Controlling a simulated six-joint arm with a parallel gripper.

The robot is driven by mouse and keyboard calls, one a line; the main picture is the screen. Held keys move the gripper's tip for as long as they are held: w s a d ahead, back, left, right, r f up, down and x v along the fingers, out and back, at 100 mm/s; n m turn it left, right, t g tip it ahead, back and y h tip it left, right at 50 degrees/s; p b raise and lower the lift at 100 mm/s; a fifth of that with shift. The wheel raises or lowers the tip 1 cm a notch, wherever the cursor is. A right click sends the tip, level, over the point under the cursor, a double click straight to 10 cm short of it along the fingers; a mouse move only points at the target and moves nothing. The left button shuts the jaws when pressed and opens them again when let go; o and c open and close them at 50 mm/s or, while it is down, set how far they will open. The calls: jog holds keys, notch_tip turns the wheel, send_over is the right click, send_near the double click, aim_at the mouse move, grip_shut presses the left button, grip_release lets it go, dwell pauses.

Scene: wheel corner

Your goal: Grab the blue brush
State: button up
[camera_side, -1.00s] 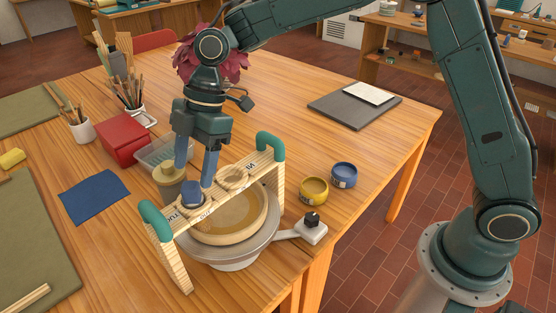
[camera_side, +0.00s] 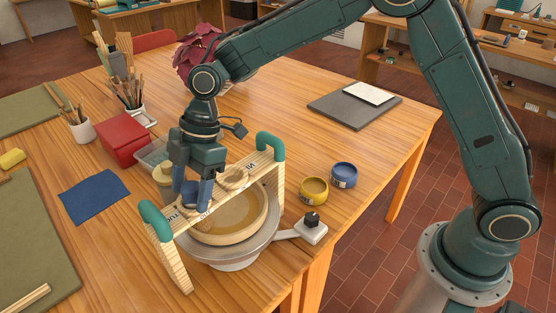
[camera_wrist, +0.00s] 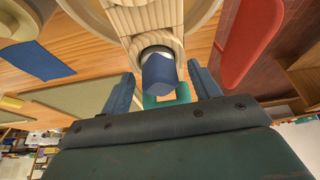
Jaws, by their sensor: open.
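A blue handle top, apparently the blue brush (camera_side: 189,196), stands in a hole of the wooden rack (camera_side: 227,188) that spans the wheel. In the wrist view the blue brush (camera_wrist: 159,73) has a pale metal band at the wood and lies between my fingers. My gripper (camera_side: 191,192) is open and low over the rack, one finger on each side of the handle. In the wrist view my gripper (camera_wrist: 162,88) shows a gap on both sides of it. The brush's lower part is hidden by the rack.
The rack has teal ends (camera_side: 271,146) and stands over a round basin (camera_side: 226,261). A yellow jar (camera_side: 314,191) and a blue jar (camera_side: 344,175) stand to the right. A red box (camera_side: 124,139), a blue cloth (camera_side: 94,195) and a pot of brushes (camera_side: 80,130) lie left.

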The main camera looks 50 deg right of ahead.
dwell(0.3)
jog(key=c, duration=1.1)
jog(key=shift+c, duration=0.2)
jog(key=shift+r, duration=0.2)
notch_tip(320, 180, up, 19)
jog(key=shift+r, duration=0.15)
jog(key=shift+r, duration=0.15)
dwell(0.5)
